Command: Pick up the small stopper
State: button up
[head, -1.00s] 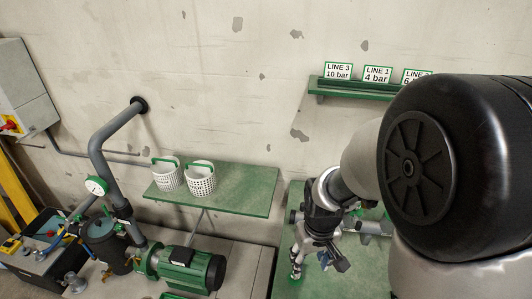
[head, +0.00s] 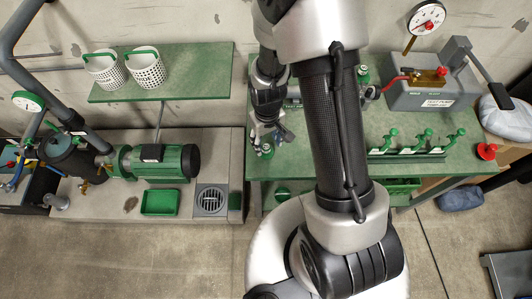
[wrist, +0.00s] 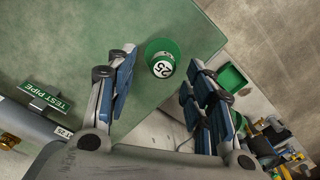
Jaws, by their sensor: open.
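A small green stopper with a white top marked 25 (wrist: 162,66) stands near the corner of the green bench top (wrist: 60,40). It also shows in the head view (head: 266,150), at the bench's left front corner. My gripper (wrist: 160,80) is open and empty, its fingers on either side of the line to the stopper. In the wrist view the stopper shows between and just beyond the fingertips, touching neither. In the head view my gripper (head: 262,133) is just above it; the exact gap is unclear.
A shelf (head: 195,70) holds two white baskets left of my arm.

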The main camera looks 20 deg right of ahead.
aim_at(266, 146)
jog(key=shift+a+f+b, duration=0.15)
jog(key=shift+f+b, duration=1.15)
jog(key=shift+f, duration=1.5)
jog(key=shift+r, duration=0.1)
jog(key=shift+c, duration=0.2)
jog(key=c, duration=0.8)
